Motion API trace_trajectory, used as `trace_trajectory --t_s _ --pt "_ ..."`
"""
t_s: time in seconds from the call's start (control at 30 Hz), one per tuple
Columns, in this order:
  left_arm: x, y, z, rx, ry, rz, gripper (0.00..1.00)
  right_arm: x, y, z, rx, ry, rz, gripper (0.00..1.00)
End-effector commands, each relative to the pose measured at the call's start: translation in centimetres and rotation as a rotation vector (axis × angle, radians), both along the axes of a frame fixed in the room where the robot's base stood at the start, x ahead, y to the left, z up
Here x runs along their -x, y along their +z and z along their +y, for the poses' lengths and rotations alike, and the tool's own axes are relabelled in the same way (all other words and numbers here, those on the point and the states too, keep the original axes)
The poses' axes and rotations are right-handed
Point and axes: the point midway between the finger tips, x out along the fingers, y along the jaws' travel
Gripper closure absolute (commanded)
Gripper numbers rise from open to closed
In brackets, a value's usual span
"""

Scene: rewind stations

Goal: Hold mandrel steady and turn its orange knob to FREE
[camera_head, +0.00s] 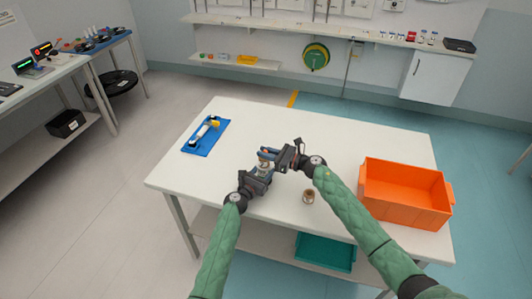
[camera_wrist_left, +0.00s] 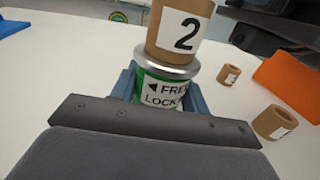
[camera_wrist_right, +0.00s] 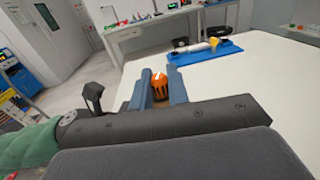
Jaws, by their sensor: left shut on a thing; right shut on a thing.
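The mandrel (camera_wrist_left: 160,90) shows in the left wrist view as a green-banded body with a silver collar and a white label reading FREE and LOCK. A brown core (camera_wrist_left: 180,28) marked 2 sits on its upper end. My left gripper (camera_head: 263,172) is shut on the mandrel's body, its blue fingers on either side. The orange knob (camera_wrist_right: 160,88) shows in the right wrist view between the blue fingers of my right gripper (camera_head: 272,155), which is shut on it. In the head view both grippers meet over the table and mostly hide the mandrel.
The white table (camera_head: 350,150) carries a blue mat (camera_head: 190,147) with a white and yellow item, and an orange bin (camera_head: 395,210) at right. Loose brown cores stand nearby, one (camera_head: 308,196) in front of my right arm. A teal tray (camera_head: 325,252) lies on the lower shelf.

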Motion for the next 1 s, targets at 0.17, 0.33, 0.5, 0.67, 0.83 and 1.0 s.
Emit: trace_trajectory --t_s 0.17,0.33,0.5,0.67,0.83,1.0 --pt "0.1 0.0 -0.1 0.000 -0.002 0.000 0.84 0.2 -0.1 0.1 0.001 -0.124 0.001 1.00" --pt "0.0 0.0 -0.1 0.000 -0.002 0.000 0.84 0.1 -0.1 0.2 0.004 -0.204 0.001 1.00" --pt "0.1 0.0 -0.1 -0.001 -0.002 -0.001 0.84 0.1 -0.2 0.2 0.008 -0.265 0.004 1.00" --pt "0.1 0.0 -0.2 -0.001 -0.003 -0.001 0.84 0.0 -0.2 0.3 0.010 -0.314 0.004 1.00" --pt "0.1 0.0 -0.2 -0.001 -0.004 -0.001 0.84 0.0 0.4 0.8 0.002 -0.354 -0.003 1.00" --pt "0.1 -0.1 -0.3 -0.001 -0.005 0.000 0.83 0.0 1.4 1.8 -0.016 -0.388 -0.016 1.00"
